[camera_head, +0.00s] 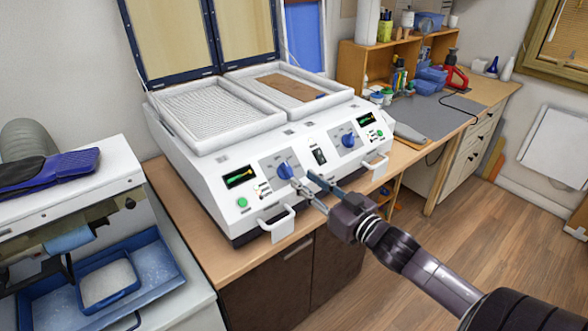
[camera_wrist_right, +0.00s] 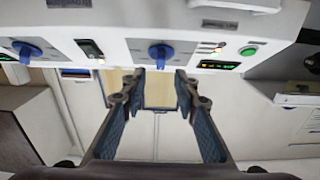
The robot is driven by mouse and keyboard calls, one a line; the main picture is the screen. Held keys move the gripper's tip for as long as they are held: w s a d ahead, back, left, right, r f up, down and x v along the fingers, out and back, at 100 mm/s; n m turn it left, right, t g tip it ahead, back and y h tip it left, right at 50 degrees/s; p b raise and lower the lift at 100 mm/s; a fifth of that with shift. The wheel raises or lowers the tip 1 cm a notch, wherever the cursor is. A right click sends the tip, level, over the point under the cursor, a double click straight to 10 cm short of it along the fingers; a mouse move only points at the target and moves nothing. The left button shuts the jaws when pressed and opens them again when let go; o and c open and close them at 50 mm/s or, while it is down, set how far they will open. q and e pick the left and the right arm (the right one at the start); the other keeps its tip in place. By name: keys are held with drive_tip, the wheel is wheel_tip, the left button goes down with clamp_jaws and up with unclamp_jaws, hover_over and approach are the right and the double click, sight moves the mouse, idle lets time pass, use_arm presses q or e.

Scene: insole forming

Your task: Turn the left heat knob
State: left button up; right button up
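The left heat knob (camera_head: 285,171) is blue and sits on the front panel of the white forming machine (camera_head: 215,189). In the right wrist view, which shows the machine upside down, this knob (camera_wrist_right: 160,55) lies in line with the gap between my fingers. My right gripper (camera_head: 305,181) is open and empty, its fingertips close in front of the knob. In the wrist view the two fingers (camera_wrist_right: 159,80) are spread apart, with the knob just beyond their tips. Whether a finger touches it I cannot tell. My left gripper is not in view.
The right heat knob (camera_head: 348,141) is on the same panel. Handles (camera_head: 279,224) stick out below the panel. The lid (camera_head: 170,35) stands open. A workbench (camera_head: 485,97) with tools is at the right, and a blue tray (camera_head: 165,272) is at the lower left.

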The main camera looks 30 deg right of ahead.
sight(289, 168)
drive_tip(key=shift+w+a+p, duration=0.15)
drive_tip(key=shift+w+p, duration=0.2)
drive_tip(key=shift+w, duration=1.05)
drive_tip(key=shift+w+a+p, duration=0.1)
drive_tip(key=shift+w+p, duration=0.25)
drive_tip(key=shift+w, duration=1)
clamp_jaws()
